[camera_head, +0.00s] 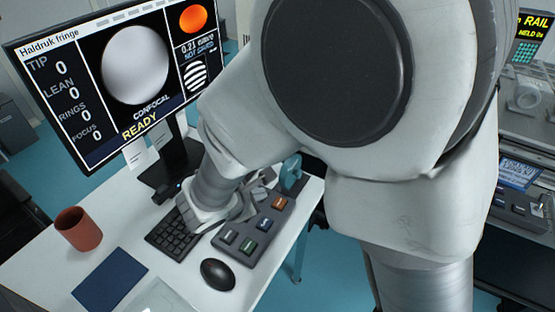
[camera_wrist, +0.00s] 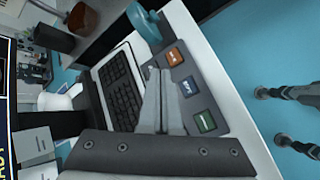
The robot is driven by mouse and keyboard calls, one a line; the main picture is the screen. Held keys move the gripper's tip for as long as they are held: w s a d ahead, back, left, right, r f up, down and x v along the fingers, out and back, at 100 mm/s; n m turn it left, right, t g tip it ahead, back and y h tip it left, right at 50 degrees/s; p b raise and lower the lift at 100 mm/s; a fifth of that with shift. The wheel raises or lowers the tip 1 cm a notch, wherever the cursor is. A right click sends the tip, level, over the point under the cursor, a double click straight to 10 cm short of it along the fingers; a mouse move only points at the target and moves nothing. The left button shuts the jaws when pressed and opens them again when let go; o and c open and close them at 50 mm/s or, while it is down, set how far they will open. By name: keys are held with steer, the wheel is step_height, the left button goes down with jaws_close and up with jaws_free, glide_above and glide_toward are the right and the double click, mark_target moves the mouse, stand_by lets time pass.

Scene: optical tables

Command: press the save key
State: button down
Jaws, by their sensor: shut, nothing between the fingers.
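A dark key pad (camera_head: 270,240) lies on the white desk, beside the keyboard. Contact cannot be told. In the head view my wrist hides part of the pad.
The monitor (camera_head: 120,75) reads READY and NOT SAVED. The keyboard (camera_head: 172,236) is left of the pad, a black mouse (camera_head: 217,274) in front. A reddish mug (camera_head: 78,229) and a blue notebook (camera_head: 108,278) are further left. A teal object (camera_head: 291,172) stands behind the pad.

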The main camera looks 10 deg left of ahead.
steer(key=shift+f, duration=0.1)
steer(key=b, duration=0.6)
glide_above(261, 226)
step_height(261, 226, down, 8)
steer(key=shift+r, duration=0.15)
steer(key=shift+f+b, duration=0.45)
steer(key=shift+b, duration=0.25)
steer(key=shift+f, duration=0.15)
stand_by(1.0)
steer(key=shift+d+f+b, duration=0.1)
steer(key=shift+f+b, duration=0.15)
steer(key=shift+b, duration=0.35)
steer(key=shift+f+b, duration=0.45)
steer(key=shift+b, duration=0.05)
stand_by(0.4)
steer(key=shift+r, duration=0.1)
steer(key=shift+r+p, duration=0.55)
steer(key=shift+r, duration=0.2)
